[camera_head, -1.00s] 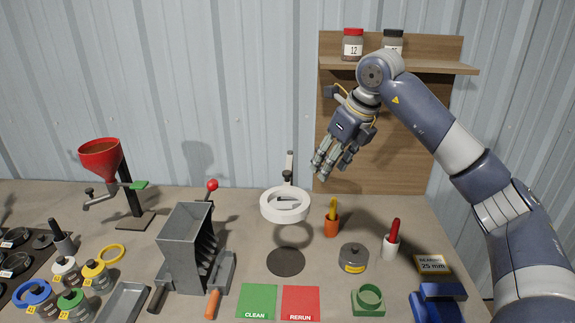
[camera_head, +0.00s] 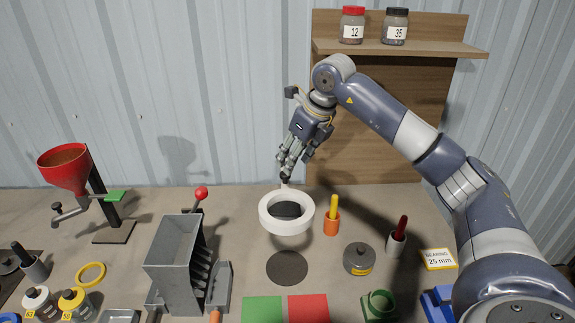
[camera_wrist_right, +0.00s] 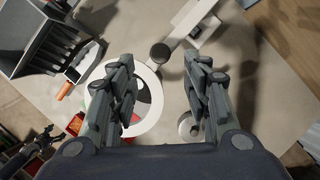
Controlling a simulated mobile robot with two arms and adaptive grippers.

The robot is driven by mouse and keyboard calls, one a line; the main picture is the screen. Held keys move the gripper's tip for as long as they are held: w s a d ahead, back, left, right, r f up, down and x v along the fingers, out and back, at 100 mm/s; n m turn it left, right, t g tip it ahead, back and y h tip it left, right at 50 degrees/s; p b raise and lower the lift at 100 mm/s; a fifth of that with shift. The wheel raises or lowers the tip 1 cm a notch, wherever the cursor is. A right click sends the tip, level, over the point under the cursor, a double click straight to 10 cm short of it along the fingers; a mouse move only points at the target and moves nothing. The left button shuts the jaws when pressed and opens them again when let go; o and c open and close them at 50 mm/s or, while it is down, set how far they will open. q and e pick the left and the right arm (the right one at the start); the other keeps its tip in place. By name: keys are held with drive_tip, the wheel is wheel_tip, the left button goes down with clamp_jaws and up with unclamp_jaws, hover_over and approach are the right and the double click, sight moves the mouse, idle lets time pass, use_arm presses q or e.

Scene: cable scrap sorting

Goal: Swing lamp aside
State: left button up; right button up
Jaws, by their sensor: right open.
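The lamp is a white ring head (camera_head: 268,222) on an arm, above a dark round disc (camera_head: 289,268) on the bench; in the wrist view the ring (camera_wrist_right: 155,92) lies beyond the fingers. A pale arm link (camera_wrist_right: 190,18) and a dark round knob (camera_wrist_right: 160,52) adjoin the ring. My right gripper (camera_head: 288,172) is open and empty, just above and behind the ring by the knob. In the wrist view its fingers (camera_wrist_right: 162,85) stand apart with the knob ahead between them. I cannot tell whether they touch the lamp. My left gripper is not in view.
A grey hopper box (camera_head: 172,270) stands left of the lamp. A wooden shelf (camera_head: 400,48) rises behind.

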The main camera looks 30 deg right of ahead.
sight(285, 179)
drive_tip(key=x, duration=0.2)
drive_tip(key=p+x, duration=0.1)
drive_tip(key=x, duration=0.1)
drive_tip(key=shift+w+f, duration=0.25)
drive_tip(key=shift+w, duration=0.15)
drive_tip(key=shift+w+a+f, duration=0.1)
drive_tip(key=shift+f, duration=0.45)
drive_tip(key=c, duration=0.3)
drive_tip(key=shift+w, duration=0.1)
clamp_jaws()
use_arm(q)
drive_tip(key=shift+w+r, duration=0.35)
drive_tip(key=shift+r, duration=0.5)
